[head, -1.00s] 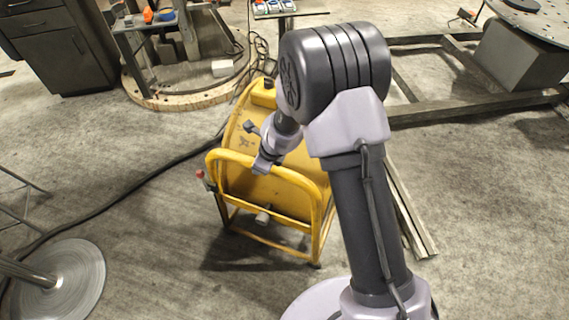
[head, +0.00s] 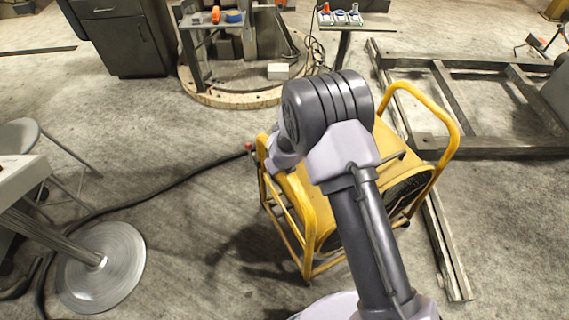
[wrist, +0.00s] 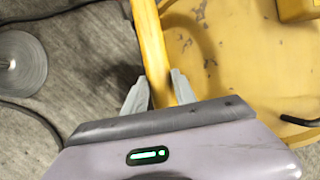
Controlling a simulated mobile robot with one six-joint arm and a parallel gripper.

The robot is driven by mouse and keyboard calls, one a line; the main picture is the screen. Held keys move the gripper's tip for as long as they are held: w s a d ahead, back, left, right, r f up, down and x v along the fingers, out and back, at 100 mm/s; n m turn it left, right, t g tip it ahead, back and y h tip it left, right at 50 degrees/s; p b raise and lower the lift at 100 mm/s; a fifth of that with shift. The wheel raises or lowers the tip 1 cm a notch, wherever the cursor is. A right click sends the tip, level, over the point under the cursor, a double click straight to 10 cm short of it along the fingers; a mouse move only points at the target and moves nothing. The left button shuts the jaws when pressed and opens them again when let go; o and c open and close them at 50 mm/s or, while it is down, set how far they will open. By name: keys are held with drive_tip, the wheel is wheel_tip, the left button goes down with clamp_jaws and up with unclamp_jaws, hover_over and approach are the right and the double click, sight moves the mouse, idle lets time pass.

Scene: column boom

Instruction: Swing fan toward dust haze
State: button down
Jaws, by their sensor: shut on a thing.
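The yellow fan (head: 412,162) stands on the floor in the head view, partly hidden behind my arm. Its yellow tube frame has a hoop at each end, and a dark grille (head: 407,188) shows on its right side. In the wrist view, my gripper (wrist: 160,92) has one finger on each side of a scuffed yellow tube (wrist: 152,45) of the frame and is shut on it. The fan's yellow body (wrist: 235,70) is to the right of the tube. In the head view, the fingers are hidden. I cannot make out any dust haze.
A black cable (head: 160,182) runs from the fan to the lower left. A round metal stand base (head: 105,268) is at left. Wooden beams (head: 447,245) lie close to the fan's right. A round wooden platform (head: 240,97) is behind.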

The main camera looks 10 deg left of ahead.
idle(0.3)
drive_tip(key=c, duration=1)
unclamp_jaws()
drive_tip(key=p+v, duration=0.6)
drive_tip(key=v, duration=1.1)
drive_tip(key=shift+s+r, duration=0.15)
drive_tip(key=shift+r, duration=0.05)
